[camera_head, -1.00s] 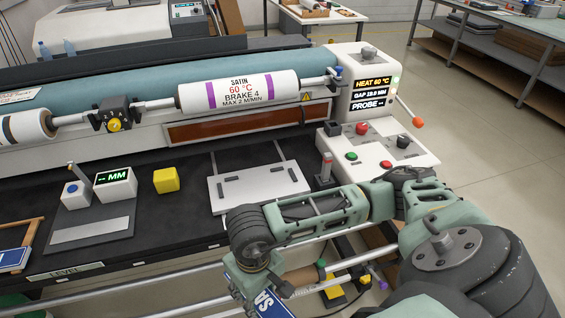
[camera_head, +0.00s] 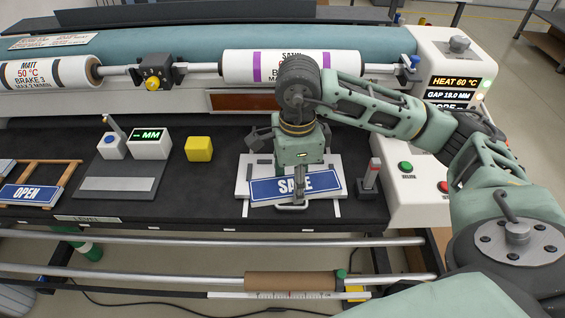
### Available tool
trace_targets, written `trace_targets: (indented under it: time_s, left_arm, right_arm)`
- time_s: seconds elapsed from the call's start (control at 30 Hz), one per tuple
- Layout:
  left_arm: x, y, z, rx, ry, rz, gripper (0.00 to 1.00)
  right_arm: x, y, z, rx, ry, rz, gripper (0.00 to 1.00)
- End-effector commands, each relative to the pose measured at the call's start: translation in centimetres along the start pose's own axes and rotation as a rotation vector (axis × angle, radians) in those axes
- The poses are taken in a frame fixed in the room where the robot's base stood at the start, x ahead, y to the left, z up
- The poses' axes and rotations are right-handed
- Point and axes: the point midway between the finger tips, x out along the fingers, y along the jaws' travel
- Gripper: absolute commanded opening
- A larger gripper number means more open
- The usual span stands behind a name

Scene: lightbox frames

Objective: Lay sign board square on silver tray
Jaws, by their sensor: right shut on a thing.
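My right gripper (camera_head: 291,203) is shut on the front edge of a blue sign board (camera_head: 265,188) with white lettering that reads like SALE. The board is over the front part of the pale silver tray (camera_head: 242,176) and is turned slightly, its right end farther back than its left. I cannot tell whether the board touches the tray or hovers just above it. My wrist hides the middle of the tray and part of the lettering. My left gripper is not in view.
A yellow block (camera_head: 199,149) and a gauge with an MM display (camera_head: 149,144) stand left of the tray. A blue OPEN sign (camera_head: 31,195) lies at far left. The roller machine (camera_head: 200,45) runs behind.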

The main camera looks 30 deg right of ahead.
Motion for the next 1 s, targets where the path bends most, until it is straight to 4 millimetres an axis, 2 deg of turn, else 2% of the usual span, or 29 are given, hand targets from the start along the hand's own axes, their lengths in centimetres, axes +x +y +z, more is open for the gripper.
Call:
trace_targets:
  time_s: [0.17,0.3,0.37,0.57,0.7,0.83,1.0]
  left_arm:
    - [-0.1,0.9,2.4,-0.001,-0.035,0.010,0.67]
    - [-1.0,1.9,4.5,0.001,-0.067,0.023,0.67]
    - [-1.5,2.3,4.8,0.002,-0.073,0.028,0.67]
    - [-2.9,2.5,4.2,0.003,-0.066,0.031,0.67]
    - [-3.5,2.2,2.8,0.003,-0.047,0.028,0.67]
    - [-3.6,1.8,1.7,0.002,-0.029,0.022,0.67]
    - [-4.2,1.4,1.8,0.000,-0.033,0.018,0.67]
  right_arm:
    - [-1.2,-0.6,-0.3,0.153,-0.008,0.003,0.19]
    - [-0.5,-2.3,-0.7,0.183,-0.007,0.008,0.19]
    - [0.2,-3.5,-0.9,0.183,-0.006,0.008,0.19]
    - [2.9,-8.1,-1.6,0.180,-0.007,0.007,0.19]
    - [4.5,-10.4,-1.9,0.177,-0.009,0.006,0.19]
    - [5.4,-11.7,-2.1,0.175,-0.008,0.004,0.19]
    - [6.5,-11.9,-2.2,0.173,-0.007,0.008,0.19]
